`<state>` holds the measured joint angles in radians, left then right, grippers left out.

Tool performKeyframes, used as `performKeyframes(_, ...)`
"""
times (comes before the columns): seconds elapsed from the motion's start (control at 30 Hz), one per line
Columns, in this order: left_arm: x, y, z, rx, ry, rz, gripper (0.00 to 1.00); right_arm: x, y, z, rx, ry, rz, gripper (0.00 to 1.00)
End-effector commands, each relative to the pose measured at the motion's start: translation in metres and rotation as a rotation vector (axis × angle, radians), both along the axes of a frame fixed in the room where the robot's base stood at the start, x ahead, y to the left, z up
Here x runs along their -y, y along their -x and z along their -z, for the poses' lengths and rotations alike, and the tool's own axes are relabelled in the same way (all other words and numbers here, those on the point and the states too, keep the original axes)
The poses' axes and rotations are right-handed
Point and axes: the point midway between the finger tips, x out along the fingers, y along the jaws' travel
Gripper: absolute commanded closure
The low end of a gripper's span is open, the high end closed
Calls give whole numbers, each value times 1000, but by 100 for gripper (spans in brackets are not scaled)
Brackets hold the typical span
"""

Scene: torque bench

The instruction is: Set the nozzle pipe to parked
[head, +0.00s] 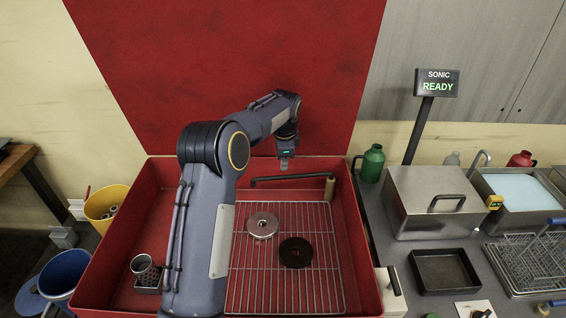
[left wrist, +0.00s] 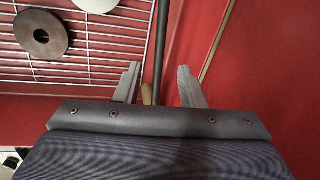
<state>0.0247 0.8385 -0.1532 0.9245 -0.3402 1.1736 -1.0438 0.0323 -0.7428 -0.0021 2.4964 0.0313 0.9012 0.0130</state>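The nozzle pipe (head: 295,177) is a thin dark pipe at the back of the red basin. It runs from a tan upright piece (head: 328,189) at its right end leftward, with a short downturned tip at its left end. My left gripper (head: 284,166) points down just above the middle of the pipe. In the left wrist view the left gripper (left wrist: 159,88) is open, and the pipe (left wrist: 162,40) runs between its two fingers with a gap on each side. The tan piece (left wrist: 147,95) shows partly between the fingers. My right gripper is not in view.
A wire rack (head: 285,295) in the red basin (head: 362,270) holds a silver disc (head: 262,225) and a black disc (head: 296,252). Right of the basin are a green jug (head: 372,164) and a lidded steel box (head: 435,220).

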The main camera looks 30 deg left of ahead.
Motion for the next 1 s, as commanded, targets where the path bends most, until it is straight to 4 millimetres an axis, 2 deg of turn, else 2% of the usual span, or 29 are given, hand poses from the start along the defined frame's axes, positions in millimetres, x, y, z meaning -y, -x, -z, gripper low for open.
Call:
performKeyframes(0.13, 0, 0, 0, 0, 0, 0, 64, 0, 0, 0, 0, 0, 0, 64)
performKeyframes(0.23, 0, 1, 3, -3, -8, 5, 76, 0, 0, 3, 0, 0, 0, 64)
performKeyframes(0.33, 1, 10, 14, -19, -67, 45, 89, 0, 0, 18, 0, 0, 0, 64)
performKeyframes(0.43, 2, 28, 30, -47, -203, 136, 100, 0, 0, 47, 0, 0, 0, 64)
performKeyframes(0.53, 1, 50, 45, -74, -395, 269, 100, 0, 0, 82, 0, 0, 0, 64)
performKeyframes(0.7, 5, 80, 57, -77, -742, 533, 100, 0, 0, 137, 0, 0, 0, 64)
performKeyframes(0.87, 26, 100, 64, -22, -1058, 796, 100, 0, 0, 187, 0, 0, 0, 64)
performKeyframes(1.0, 53, 115, 69, 53, -1283, 993, 100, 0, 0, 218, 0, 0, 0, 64)
